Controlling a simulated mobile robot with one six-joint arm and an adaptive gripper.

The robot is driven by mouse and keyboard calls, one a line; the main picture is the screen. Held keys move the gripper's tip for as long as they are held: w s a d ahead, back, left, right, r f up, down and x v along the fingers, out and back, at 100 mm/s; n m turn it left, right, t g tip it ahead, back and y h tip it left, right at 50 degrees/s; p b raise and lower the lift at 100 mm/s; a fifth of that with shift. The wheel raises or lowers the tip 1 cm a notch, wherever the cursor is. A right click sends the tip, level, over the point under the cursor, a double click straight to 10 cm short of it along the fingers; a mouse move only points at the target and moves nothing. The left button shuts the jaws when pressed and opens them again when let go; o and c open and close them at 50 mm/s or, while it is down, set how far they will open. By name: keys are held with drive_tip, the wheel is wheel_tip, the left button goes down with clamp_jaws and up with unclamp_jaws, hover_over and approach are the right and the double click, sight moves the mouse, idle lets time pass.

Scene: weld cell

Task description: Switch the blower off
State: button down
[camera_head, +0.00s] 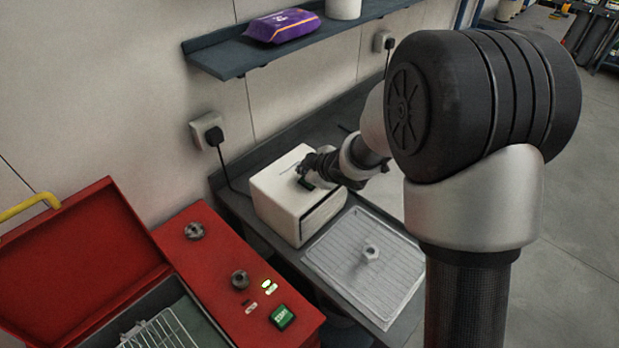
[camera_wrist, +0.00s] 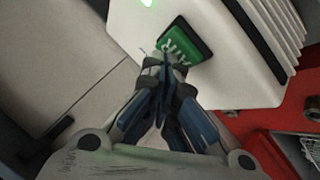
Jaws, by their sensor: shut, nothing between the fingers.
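The blower is a white box (camera_head: 282,206) on the dark bench in the head view, and its white casing also fills the upper part of the wrist view (camera_wrist: 243,62). In the head view my gripper (camera_head: 308,176) is over the top of the box and partly hides the switch.
A red machine (camera_head: 215,262) with a raised lid, knobs and a green start button (camera_head: 282,317) stands at the left. A ribbed tray (camera_head: 335,262) with a nut (camera_head: 370,252) lies before the blower. A shelf (camera_head: 225,62) with a purple pack (camera_head: 282,26) hangs above.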

drive_tip(key=shift+f, duration=0.15)
drive_tip(key=shift+r+p, duration=0.75)
wheel_tip(320, 180, up, 6)
drive_tip(key=p, duration=0.6)
idle(0.5)
